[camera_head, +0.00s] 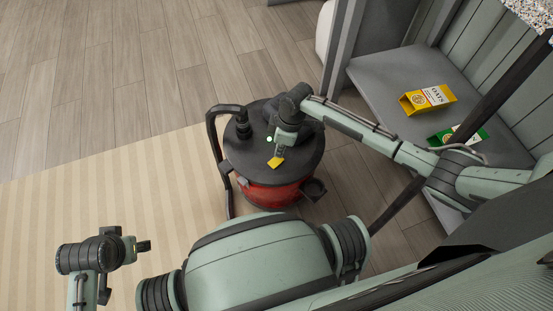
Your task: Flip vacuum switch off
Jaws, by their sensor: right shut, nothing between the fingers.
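The vacuum (241,165) is a red canister with a round black lid, standing upright on the floor. My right gripper (279,155) is shut and empty, pointing down over the right part of the lid. A small yellow piece (276,162) shows right at its fingertips. It may be the switch, but its position and any contact with the fingers cannot be told. My gripper and wrist hide part of the lid. My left gripper (144,246) is at the lower left, well away from the vacuum, too small to tell open from shut.
A black hose (211,135) loops down the vacuum's left side. A striped beige rug (100,200) covers the left floor. A grey bench (385,85) at the right holds a yellow oats box (428,99) and a green box (455,136). The wooden floor behind the vacuum is clear.

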